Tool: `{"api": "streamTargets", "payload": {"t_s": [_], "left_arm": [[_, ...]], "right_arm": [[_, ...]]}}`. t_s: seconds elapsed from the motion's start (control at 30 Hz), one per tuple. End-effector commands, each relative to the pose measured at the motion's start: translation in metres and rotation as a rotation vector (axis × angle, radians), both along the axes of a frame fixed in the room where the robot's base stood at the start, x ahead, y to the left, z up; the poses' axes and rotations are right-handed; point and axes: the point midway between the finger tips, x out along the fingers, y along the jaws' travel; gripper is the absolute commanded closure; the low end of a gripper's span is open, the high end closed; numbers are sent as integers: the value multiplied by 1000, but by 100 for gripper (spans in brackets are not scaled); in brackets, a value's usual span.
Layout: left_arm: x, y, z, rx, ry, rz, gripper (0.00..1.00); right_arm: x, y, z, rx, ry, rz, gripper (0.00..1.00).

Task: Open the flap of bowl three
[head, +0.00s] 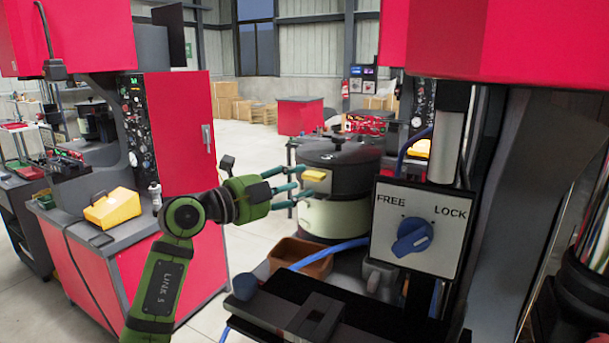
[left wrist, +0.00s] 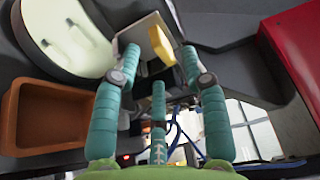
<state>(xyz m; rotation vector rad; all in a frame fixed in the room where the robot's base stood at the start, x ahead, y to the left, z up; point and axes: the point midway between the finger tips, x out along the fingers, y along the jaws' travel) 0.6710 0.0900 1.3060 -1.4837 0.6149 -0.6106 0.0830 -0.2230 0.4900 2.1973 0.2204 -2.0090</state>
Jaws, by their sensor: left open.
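A bowl feeder (head: 350,172) with a dark round top and a pale lower drum stands right of centre in the head view. No number shows on it. A small yellow piece (head: 314,175) is at its left side; it also shows in the left wrist view (left wrist: 161,46), by a pale grey plate (left wrist: 146,38). I cannot tell whether this is the flap. My left gripper (head: 304,181) has teal fingers, spread open and pointing at the yellow piece; it also shows in the left wrist view (left wrist: 160,62). Contact cannot be told. My right gripper is not in view.
A panel marked FREE and LOCK (head: 418,226) with a blue knob (head: 411,238) stands right of the bowl. A brown bin (head: 300,259) and a blue hose (head: 335,250) lie below the gripper. A red cabinet (head: 181,130) stands left.

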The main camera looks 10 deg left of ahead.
Motion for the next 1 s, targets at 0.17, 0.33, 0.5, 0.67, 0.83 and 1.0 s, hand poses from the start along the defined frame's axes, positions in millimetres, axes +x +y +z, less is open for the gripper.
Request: {"api": "streamTargets", "payload": {"t_s": [0.17,0.33,0.5,0.67,0.83,1.0], "left_arm": [[15,-16,3,-1,-1,-2,56],[19,-20,0,1,-2,-2,56],[19,-20,0,1,-4,-1,56],[19,-20,0,0,-3,-1,100],[19,-20,0,0,-3,-1,100],[18,-19,-3,-8,-23,0,100]], "right_arm": [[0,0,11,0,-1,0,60],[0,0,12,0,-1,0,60],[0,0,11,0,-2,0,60],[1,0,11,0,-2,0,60],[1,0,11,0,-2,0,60],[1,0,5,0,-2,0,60]]}}
